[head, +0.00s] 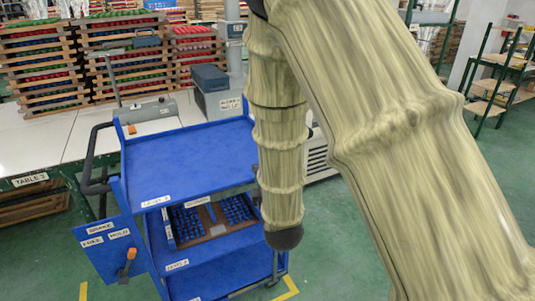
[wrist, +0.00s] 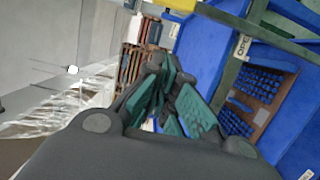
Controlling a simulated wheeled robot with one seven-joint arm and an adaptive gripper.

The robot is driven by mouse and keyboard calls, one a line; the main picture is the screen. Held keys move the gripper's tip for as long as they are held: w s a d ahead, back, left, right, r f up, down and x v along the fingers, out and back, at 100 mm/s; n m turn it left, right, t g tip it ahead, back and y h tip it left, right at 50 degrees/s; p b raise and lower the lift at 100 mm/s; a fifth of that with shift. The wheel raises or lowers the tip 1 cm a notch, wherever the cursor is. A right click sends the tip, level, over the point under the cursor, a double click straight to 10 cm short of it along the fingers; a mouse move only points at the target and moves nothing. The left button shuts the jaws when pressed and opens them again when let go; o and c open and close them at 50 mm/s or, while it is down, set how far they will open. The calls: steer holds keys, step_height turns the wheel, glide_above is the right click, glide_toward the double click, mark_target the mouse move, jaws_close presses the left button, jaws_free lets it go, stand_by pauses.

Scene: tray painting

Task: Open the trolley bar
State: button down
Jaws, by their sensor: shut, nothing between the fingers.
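The blue trolley (head: 185,150) stands left of my arm in the head view. A dark bar (head: 225,192) with a small white label runs across its front, above the lower shelf. In the wrist view the bar (wrist: 229,72) slants at the right, with a label that seems to read OPEN. My gripper (wrist: 168,88) has teal pads and is shut and empty. In the picture it lies left of the bar; I see no contact. In the head view my sleeved arm hides the bar's right end, and I cannot make out the fingers.
A tray of blue pieces (head: 213,222) sits on the trolley's lower shelf. A blue plate (head: 103,244) with BRAKE, FREE and HOLD labels and an orange lever (head: 127,264) is at its left. A white table (head: 40,143) and stacked wooden trays (head: 40,68) stand behind.

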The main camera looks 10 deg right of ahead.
steer(key=w+d, duration=0.3)
steer(key=w, duration=0.8)
stand_by(0.3)
steer(key=shift+w, duration=0.1)
steer(key=d, duration=0.1)
steer(key=w+d, duration=0.1)
steer(key=d, duration=0.2)
steer(key=shift+w, duration=0.25)
steer(key=shift+d, duration=0.1)
